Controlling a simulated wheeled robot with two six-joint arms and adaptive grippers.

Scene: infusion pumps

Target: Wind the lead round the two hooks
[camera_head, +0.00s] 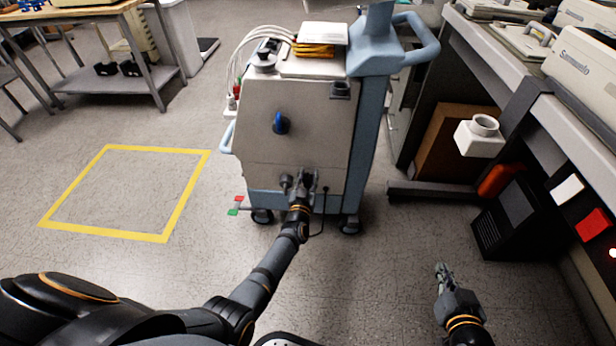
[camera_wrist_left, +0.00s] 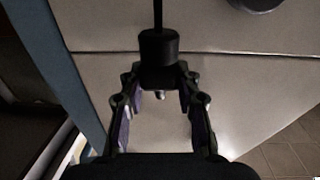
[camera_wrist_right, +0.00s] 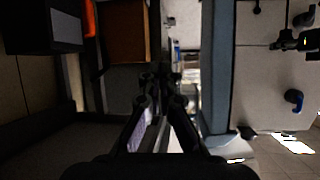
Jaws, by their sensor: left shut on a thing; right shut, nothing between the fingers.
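The pale equipment cart (camera_head: 255,105) stands in the middle of the head view. The black lead (camera_head: 325,200) leaves the panel at lower right and hangs in a loop toward the floor. My left gripper (camera_head: 304,183) is shut on the lead's black plug (camera_wrist_left: 158,58), close to the panel beside the lower hook. My right gripper (camera_head: 442,272) is shut and empty, low and away from the cart.
A bench with devices (camera_head: 580,80) runs along the right; a black box (camera_head: 515,220) stands below it. A yellow floor square (camera_head: 110,235) lies at left. Orange cable (camera_head: 313,50) sits on the cart top. Floor between cart and right arm is clear.

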